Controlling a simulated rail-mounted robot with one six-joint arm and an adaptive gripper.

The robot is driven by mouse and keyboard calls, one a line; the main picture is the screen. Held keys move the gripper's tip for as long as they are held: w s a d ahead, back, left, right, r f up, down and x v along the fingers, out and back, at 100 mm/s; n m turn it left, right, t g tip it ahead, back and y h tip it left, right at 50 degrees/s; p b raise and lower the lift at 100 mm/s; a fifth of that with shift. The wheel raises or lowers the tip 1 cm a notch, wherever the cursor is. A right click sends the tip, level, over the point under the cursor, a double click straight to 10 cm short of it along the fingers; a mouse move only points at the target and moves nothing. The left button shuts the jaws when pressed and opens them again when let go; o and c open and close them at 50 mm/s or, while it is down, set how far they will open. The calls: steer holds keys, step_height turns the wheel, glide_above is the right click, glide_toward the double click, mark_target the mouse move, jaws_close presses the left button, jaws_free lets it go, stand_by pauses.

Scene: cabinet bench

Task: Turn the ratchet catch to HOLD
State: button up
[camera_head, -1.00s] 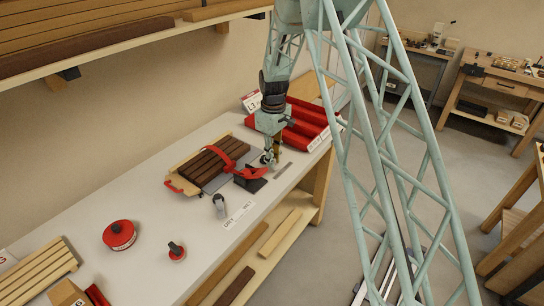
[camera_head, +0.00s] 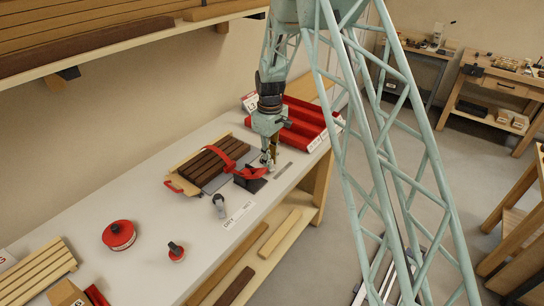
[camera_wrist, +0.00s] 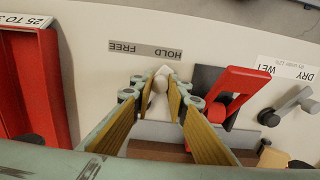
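The ratchet catch (camera_wrist: 160,84) is a small pale lever with a rounded knob, in the wrist view. Its pointed end lies just below the HOLD half of the grey HOLD/FREE plate (camera_wrist: 145,49), which reads upside down there. My gripper (camera_wrist: 160,88) reaches down around the catch, one finger on each side. The fingers look apart, with a narrow gap; contact with the catch is not clear. In the head view my gripper (camera_head: 268,163) is low over the bench by the plate (camera_head: 283,170), and the catch is mostly hidden.
A red lever on a black base (camera_wrist: 235,90) stands close to the right finger in the wrist view. Beyond it is a grey lever by a DRY/WET label (camera_wrist: 290,72). Red bins (camera_head: 305,122) stand behind my gripper. A slatted board (camera_head: 212,160) lies to the left.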

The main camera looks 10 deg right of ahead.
steer(key=shift+a, duration=0.3)
stand_by(0.5)
steer(key=o, duration=0.7)
steer(key=shift+o, duration=0.2)
steer(key=shift+r, duration=0.15)
steer(key=shift+r+p, duration=1.7)
steer(key=shift+r, duration=2.7)
